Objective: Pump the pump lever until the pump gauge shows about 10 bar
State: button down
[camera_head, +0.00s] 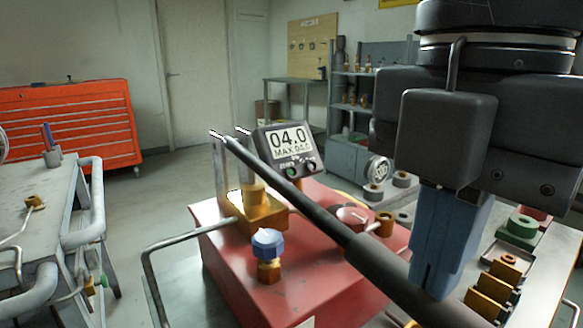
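The pump lever (318,212) is a long bar with a thick dark grip. It runs from the upper left of the pump down to the lower right edge of the picture. The red pump box (240,265) stands under it. The pump gauge (287,146) is a tilted dark display reading 04.0, with MAX 04.0 below. My gripper (432,288) points down at the right, its blue fingers close together. The fingertips overlap the thick part of the lever in view; whether they touch it cannot be told. The lever's near end is out of view.
A blue knob (267,243) and a red knob (352,217) sit on the pump. A bent metal rail (150,262) stands at its left. A bench (548,262) with brass and green fittings is at right.

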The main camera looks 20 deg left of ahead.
notch_tip(320, 180, up, 10)
jog(key=p, duration=0.5)
jog(key=shift+r, duration=0.1)
dwell(1.6)
